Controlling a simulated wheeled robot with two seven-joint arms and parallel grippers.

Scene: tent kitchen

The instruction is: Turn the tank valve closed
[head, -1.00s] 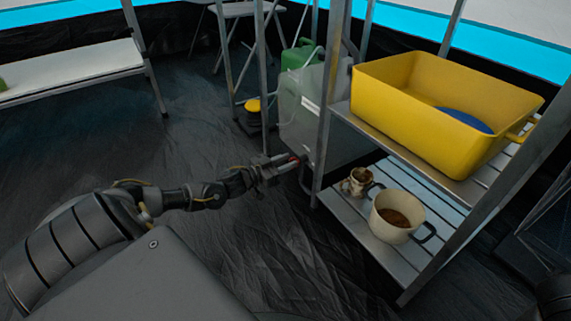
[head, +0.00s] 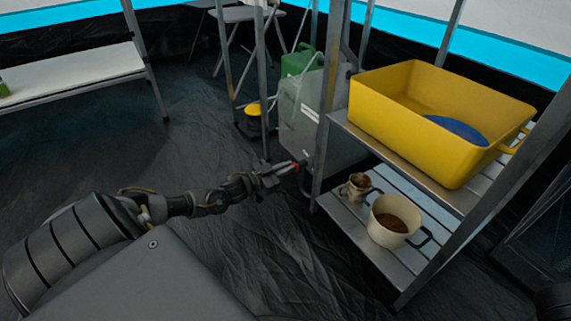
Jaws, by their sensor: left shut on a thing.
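The translucent pale tank (head: 298,112) stands behind the near post of the shelf rack. My right gripper is out of view.
The metal rack (head: 318,150) stands right beside my left gripper. Its upper shelf holds a yellow tub (head: 400,115) with a blue item inside; its lower shelf holds a cream pot (head: 388,240) and a small stained mug (head: 355,187). Dark floor to the left is open.

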